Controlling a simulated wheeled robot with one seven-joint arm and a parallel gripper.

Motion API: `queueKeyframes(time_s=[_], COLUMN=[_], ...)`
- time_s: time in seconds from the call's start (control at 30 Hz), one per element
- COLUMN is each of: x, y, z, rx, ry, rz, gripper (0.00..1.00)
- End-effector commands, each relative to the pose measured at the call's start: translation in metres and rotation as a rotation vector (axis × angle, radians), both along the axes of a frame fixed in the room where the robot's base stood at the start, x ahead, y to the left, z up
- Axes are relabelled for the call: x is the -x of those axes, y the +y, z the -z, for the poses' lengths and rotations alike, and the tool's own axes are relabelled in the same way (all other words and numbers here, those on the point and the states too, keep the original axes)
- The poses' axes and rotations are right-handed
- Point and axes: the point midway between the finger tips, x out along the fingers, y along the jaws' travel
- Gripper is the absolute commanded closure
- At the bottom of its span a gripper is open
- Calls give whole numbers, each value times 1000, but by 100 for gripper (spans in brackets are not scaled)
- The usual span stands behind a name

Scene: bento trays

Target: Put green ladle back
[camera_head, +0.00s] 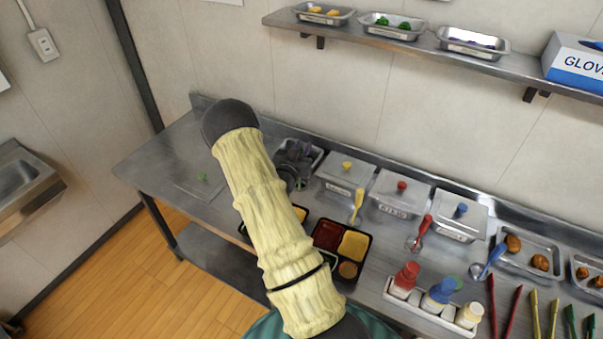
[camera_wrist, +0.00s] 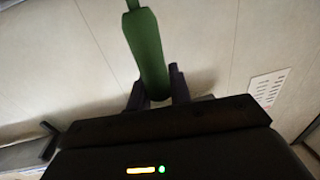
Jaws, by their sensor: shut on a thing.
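The green ladle's handle (camera_wrist: 146,50) rises between the two dark fingers of my gripper (camera_wrist: 155,86) in the wrist view. My gripper is shut on it. In the head view my gripper (camera_head: 296,158) is over the back of the counter, at an open steel container (camera_head: 318,157) left of the lidded ones. The ladle's bowl is not clearly seen, and I cannot tell whether it touches the container. A flat steel lid (camera_head: 188,188) with a green knob lies on the counter at the left.
Steel containers with yellow, red and blue knobs (camera_head: 347,172) stand to the right. A yellow ladle (camera_head: 357,203), red ladle (camera_head: 424,226) and blue ladle (camera_head: 494,257) lie before them. A bento tray (camera_head: 316,243) is partly behind my arm. A shelf (camera_head: 400,42) runs above.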

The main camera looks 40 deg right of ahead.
Motion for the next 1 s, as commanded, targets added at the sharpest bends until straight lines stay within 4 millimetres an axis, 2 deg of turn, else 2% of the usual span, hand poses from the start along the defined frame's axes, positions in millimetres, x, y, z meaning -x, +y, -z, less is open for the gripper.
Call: queueKeyframes(time_s=[0.2, 0.6, 1.0], x=[0, -1, 0], y=[-1, 0, 0], z=[26, 32, 71], rx=[0, 1, 1], ry=[1, 0, -1], rz=[0, -1, -1], gripper=[100, 100, 100])
